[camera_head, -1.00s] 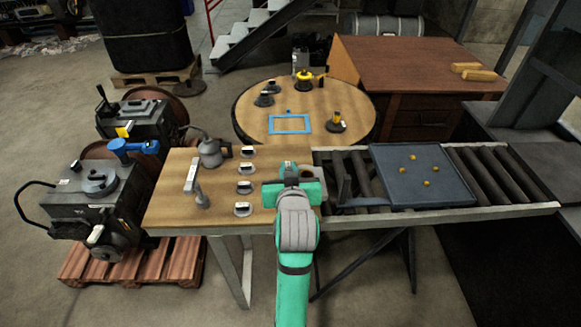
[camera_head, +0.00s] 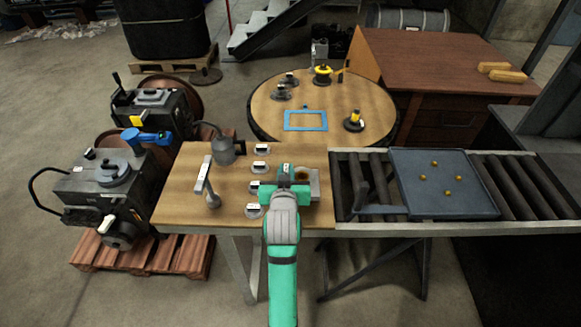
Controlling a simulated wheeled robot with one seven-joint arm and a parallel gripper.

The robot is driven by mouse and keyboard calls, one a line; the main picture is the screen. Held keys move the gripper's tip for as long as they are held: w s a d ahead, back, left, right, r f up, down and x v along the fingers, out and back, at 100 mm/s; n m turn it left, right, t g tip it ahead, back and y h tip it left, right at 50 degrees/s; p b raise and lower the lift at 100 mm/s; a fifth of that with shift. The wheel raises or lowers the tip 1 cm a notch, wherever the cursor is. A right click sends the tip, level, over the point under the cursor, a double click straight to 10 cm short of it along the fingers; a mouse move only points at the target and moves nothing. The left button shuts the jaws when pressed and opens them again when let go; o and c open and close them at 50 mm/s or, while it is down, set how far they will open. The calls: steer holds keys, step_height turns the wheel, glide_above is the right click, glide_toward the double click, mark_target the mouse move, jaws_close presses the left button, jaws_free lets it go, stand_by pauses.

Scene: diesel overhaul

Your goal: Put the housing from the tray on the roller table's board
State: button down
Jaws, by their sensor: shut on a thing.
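My gripper (camera_head: 287,175) is over the right part of the wooden board (camera_head: 230,216) at the left end of the roller table. It is shut on a pale grey block-like part, seemingly the housing (camera_head: 314,184), which shows just right of the jaws. My gripper and arm hide much of it, and I cannot tell whether it touches the board. The dark blue tray (camera_head: 410,180) lies on the rollers to the right. It holds several small brass-coloured pieces and no housing.
Several small dark discs with white tops (camera_head: 261,150) stand on the board just left of my gripper. A grey can (camera_head: 226,150) and a pale upright tool (camera_head: 207,180) stand farther left. A dark upright bracket (camera_head: 365,200) is on the rollers between board and tray.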

steer(key=shift+s+d+f, duration=0.1)
steer(key=shift+d+f, duration=0.1)
steer(key=shift+f, duration=0.3)
steer(key=shift+d+f, duration=0.15)
steer(key=shift+f, duration=0.3)
steer(key=shift+a+f, duration=0.2)
steer(key=shift+f, duration=0.05)
steer(key=shift+a, duration=0.3)
steer(key=shift+d, duration=0.1)
steer(key=shift+d+f, duration=0.15)
steer(key=c, duration=1.8)
jaws_free()
steer(key=shift+f, duration=0.15)
steer(key=shift+o, duration=0.2)
